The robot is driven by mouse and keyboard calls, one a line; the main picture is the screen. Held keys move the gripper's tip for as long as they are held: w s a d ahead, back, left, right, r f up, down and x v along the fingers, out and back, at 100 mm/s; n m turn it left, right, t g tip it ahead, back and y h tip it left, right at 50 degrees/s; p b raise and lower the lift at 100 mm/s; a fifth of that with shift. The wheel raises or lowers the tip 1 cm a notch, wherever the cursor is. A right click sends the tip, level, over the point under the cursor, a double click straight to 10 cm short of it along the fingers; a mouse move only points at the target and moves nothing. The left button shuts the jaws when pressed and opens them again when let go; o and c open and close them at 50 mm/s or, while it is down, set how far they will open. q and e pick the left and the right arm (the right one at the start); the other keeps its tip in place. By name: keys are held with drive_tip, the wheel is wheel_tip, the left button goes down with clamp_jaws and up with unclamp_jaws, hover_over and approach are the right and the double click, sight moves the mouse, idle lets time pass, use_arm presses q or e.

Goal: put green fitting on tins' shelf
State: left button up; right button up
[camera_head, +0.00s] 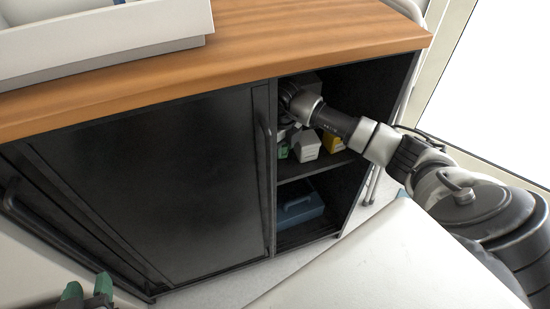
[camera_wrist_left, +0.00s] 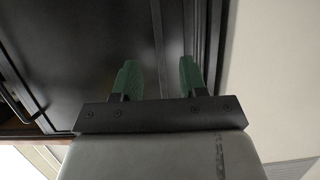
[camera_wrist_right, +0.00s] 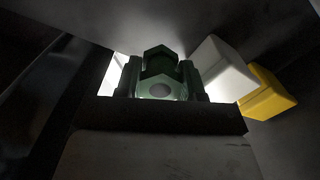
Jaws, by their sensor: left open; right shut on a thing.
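My right gripper (camera_wrist_right: 160,70) is shut on a green hexagonal fitting (camera_wrist_right: 159,88), which shows between its fingers in the right wrist view. In the head view my right arm reaches into the open right side of the black cabinet, above the upper shelf (camera_head: 327,164). The right fingertips are mostly hidden there. A white block-shaped item (camera_wrist_right: 226,68) and a yellow one (camera_wrist_right: 266,93) are just to the right of the fitting in the wrist view. I cannot tell whether the fitting touches the shelf. My left gripper (camera_head: 88,289) is open and empty; it also shows in the left wrist view (camera_wrist_left: 156,78).
A blue case (camera_head: 299,209) with a handle sits in the lower compartment. A black door panel (camera_head: 160,180) covers the cabinet's left part. A white tray (camera_head: 110,40) stands on the wooden top (camera_head: 290,35). The cabinet's side wall and door handle (camera_head: 265,145) flank the opening.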

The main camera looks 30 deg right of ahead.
drive_tip(key=shift+w+a+f, duration=0.2)
drive_tip(key=shift+w+f, duration=0.15)
drive_tip(key=shift+w, duration=0.1)
drive_tip(key=shift+w+a+f, duration=0.2)
drive_tip(key=shift+w+f, duration=0.1)
drive_tip(key=shift+w, duration=0.15)
wheel_tip(320, 180, down, 4)
drive_tip(key=shift+r+b, duration=0.25)
drive_tip(key=shift+b, duration=0.65)
use_arm(q)
wheel_tip(320, 180, up, 6)
drive_tip(key=w+d+t+h, duration=0.1)
drive_tip(key=t, duration=0.4)
drive_tip(key=shift+w+d+r+t+h, duration=0.2)
drive_tip(key=shift+d+t+h, duration=0.1)
drive_tip(key=shift+t+h, duration=0.1)
use_arm(e)
drive_tip(key=shift+f, duration=0.15)
drive_tip(key=shift+f, duration=0.1)
drive_tip(key=o, duration=1)
use_arm(q)
drive_tip(key=shift+r, duration=0.15)
